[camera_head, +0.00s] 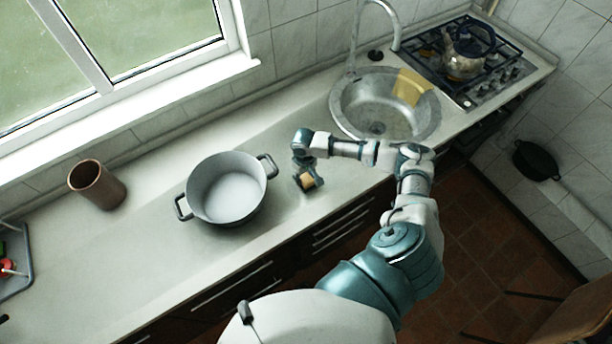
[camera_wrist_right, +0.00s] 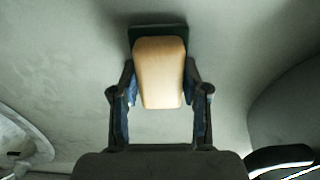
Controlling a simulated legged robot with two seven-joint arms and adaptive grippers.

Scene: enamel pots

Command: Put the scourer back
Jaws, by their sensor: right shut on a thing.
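The scourer (camera_head: 308,182) is a small tan block with a dark end, at the counter's front part between the pot and the sink. In the right wrist view the scourer (camera_wrist_right: 159,75) shows a tan body and a dark green pad at its far end. My right gripper (camera_head: 307,177) points down at the counter with its fingers on both sides of the scourer. In the wrist view the right gripper (camera_wrist_right: 159,100) is shut on the tan body. I cannot tell whether the pad touches the counter. My left gripper is not in view.
A grey enamel pot (camera_head: 226,190) stands left of the gripper, close by. The round sink (camera_head: 350,105), with a yellow cloth (camera_head: 410,86) on its rim, is to the right. A brown cup (camera_head: 97,185) stands far left. A kettle (camera_head: 465,55) stands on the hob.

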